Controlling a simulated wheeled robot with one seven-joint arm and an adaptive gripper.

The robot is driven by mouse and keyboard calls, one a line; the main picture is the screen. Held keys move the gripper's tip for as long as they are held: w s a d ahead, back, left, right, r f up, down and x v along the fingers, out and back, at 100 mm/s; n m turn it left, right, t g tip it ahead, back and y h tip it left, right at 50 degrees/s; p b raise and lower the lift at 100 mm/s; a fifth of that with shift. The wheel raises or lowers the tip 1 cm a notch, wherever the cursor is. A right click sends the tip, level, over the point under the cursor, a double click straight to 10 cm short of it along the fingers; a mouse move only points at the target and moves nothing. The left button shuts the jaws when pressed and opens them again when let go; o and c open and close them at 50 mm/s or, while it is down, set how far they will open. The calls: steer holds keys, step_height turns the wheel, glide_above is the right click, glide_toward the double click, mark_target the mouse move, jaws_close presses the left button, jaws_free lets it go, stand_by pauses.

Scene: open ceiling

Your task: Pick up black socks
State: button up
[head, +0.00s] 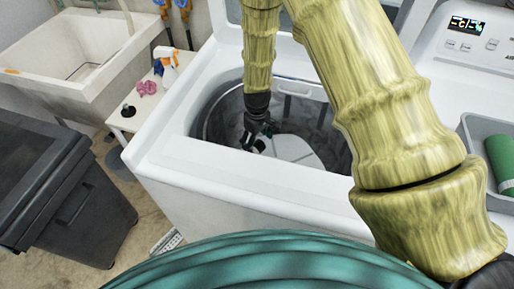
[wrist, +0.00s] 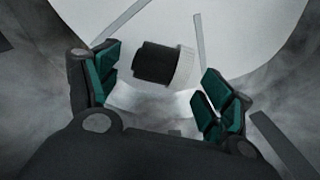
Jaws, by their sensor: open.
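My gripper (head: 254,136) reaches down into the open drum of a white top-loading washing machine (head: 165,165). In the wrist view its teal-padded fingers (wrist: 163,70) are spread apart. A short black roll with a white, ribbed-looking end lies between and beyond them. The black part (wrist: 152,64) is probably the black socks, though I cannot tell for certain. The white end (wrist: 187,67) points right. A gap shows between the roll and each finger. In the head view the roll is mostly hidden by my gripper.
The drum wall (head: 212,113) surrounds my gripper closely, with a pale central piece (head: 290,148) below. A small white table (head: 122,122) at left holds a spray bottle (head: 166,62), a pink item (head: 147,88) and a small black object (head: 128,110). A grey tub (head: 472,135) sits right.

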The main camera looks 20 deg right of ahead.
mark_target(257, 145)
steer(key=shift+f, duration=1.65)
steer(key=c, duration=1.2)
